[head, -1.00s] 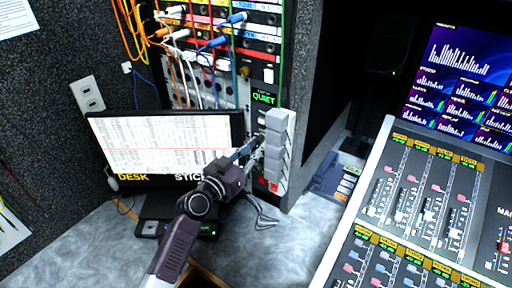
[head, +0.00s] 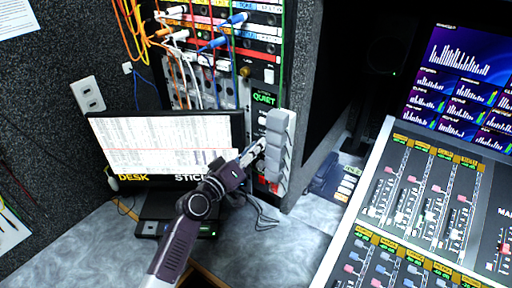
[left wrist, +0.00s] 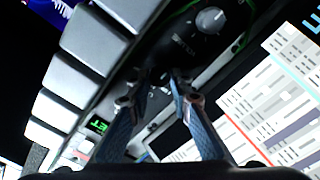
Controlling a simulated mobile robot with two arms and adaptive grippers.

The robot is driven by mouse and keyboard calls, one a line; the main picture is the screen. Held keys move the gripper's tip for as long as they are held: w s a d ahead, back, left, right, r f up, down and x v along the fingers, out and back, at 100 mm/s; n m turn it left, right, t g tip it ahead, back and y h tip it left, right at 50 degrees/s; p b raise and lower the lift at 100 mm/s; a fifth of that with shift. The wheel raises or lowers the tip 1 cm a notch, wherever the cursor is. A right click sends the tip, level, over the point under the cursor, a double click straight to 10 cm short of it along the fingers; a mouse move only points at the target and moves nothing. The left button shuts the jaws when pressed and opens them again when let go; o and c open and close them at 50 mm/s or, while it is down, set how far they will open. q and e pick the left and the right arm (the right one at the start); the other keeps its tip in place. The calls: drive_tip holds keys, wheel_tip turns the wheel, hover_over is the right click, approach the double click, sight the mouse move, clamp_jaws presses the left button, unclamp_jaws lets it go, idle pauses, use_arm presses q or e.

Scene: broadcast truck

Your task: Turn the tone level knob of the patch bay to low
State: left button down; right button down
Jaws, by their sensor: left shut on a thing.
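The patch bay (head: 228,95) stands at the back in the head view, with plugged cables and a green display reading QUIET (head: 264,99). My left gripper (head: 257,149) is at the lower right of its panel, below that display. In the left wrist view its two fingers (left wrist: 164,84) are close together at the dark panel, shut on what seems to be the tone level knob. That knob is hidden between the fingertips, so its pointer cannot be read. Another round grey knob (left wrist: 210,20) shows beyond the fingers, apart from them. My right gripper is not in view.
A column of grey blocks (head: 277,137) is close beside the gripper; it also fills the left of the wrist view (left wrist: 72,82). A monitor (head: 165,145) stands left of the gripper. A mixing console (head: 425,200) is at the right. Cables hang above.

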use_arm(q)
drive_tip(key=shift+n, duration=0.3)
drive_tip(key=c, duration=2)
unclamp_jaws()
drive_tip(key=shift+a, duration=0.1)
drive_tip(key=v, duration=1.2)
